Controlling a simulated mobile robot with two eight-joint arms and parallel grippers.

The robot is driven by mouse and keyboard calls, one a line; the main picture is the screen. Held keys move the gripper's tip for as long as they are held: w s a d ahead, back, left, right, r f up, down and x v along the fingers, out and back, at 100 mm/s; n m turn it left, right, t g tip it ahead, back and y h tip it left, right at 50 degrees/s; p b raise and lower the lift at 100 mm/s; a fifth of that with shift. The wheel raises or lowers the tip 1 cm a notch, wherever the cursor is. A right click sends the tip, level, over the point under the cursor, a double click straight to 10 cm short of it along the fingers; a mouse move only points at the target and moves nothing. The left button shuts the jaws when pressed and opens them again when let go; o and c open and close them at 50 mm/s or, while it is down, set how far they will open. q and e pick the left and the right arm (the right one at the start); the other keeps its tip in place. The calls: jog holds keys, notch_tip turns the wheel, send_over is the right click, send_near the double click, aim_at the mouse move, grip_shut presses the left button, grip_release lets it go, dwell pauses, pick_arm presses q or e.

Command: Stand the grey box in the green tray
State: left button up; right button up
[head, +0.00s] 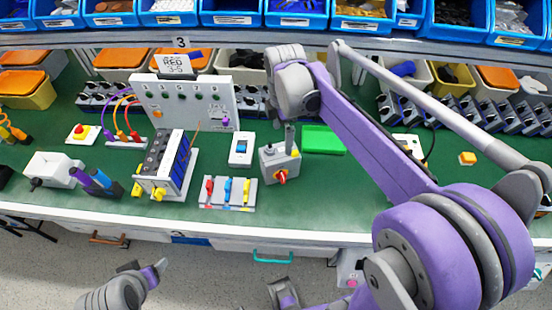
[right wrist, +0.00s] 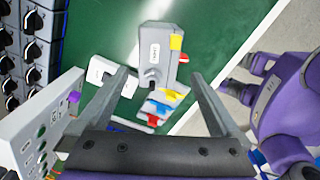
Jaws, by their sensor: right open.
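The grey box (head: 280,164) with a red knob and a yellow patch stands on the green tabletop. The bright green tray (head: 323,139) lies flat and empty to its right and a little behind it, apart from it. In the right wrist view the grey box (right wrist: 157,55) is ahead, past the fingertips. My right gripper (right wrist: 160,75) is open, with nothing between its fingers. In the head view its arm reaches over the bench, and its fingers are not clear there. Grey and purple parts of my left arm show at the bottom left; its finger state is unclear.
A white rocker switch (head: 241,149) and a terminal block (head: 228,193) with coloured levers stand close to the box. A white panel (head: 185,103) rises at the left, behind a meter unit (head: 165,165). An orange block (head: 467,158) lies at the right. Blue bins line the back.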

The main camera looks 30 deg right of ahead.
aim_at(281, 152)
notch_tip(281, 152, down, 4)
jog(key=shift+a, duration=0.1)
jog(key=shift+w+f, duration=0.1)
jog(key=shift+f, duration=2.7)
jog(key=c, duration=1.5)
